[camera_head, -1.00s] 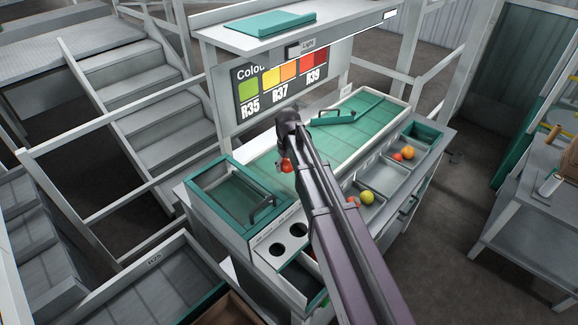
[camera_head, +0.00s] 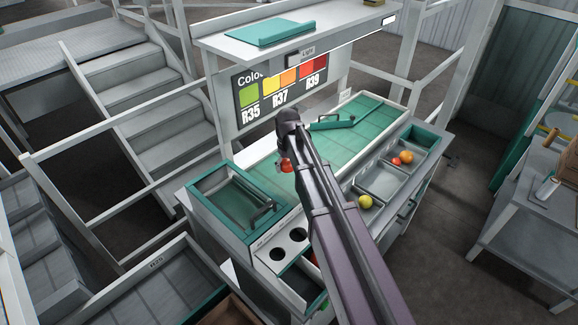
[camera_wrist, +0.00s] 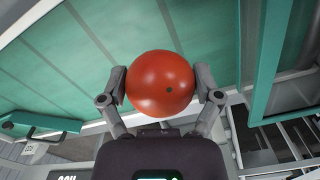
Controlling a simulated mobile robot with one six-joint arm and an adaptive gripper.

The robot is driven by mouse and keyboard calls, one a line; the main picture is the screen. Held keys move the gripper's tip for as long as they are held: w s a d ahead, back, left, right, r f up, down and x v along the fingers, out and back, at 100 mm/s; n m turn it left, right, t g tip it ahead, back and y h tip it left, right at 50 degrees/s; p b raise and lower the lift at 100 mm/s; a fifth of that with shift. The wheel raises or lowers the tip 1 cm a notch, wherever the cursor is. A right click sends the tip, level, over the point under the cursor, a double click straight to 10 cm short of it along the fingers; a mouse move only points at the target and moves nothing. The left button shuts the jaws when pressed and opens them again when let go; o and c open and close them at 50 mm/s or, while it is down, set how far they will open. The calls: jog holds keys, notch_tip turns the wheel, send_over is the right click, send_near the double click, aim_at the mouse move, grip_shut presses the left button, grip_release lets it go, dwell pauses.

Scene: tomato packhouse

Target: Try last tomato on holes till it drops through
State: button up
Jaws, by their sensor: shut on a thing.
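My gripper (camera_wrist: 160,92) is shut on a red tomato (camera_wrist: 160,80); its two fingers press the tomato from both sides. In the head view the tomato (camera_head: 286,166) hangs below my gripper over the near side of the green sorting surface (camera_head: 335,140), apart from the holes. The sizing plate (camera_head: 264,243) stands in front of the teal-rimmed tray, with two dark round holes in view, a left hole (camera_head: 277,254) and a right hole (camera_head: 298,235). My arm hides what lies to the right of them.
A teal-framed tray (camera_head: 195,195) stands left of my gripper. Grey bins (camera_head: 381,181) on the right hold a yellow tomato (camera_head: 365,202) and orange and red ones (camera_head: 405,157). An open drawer (camera_head: 298,283) is below the holes. A colour chart (camera_head: 281,84) stands behind.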

aim_at(288, 160)
notch_tip(288, 160, up, 7)
jog(key=p, duration=0.7)
jog(key=shift+f+b, duration=0.55)
jog(key=shift+f, duration=0.05)
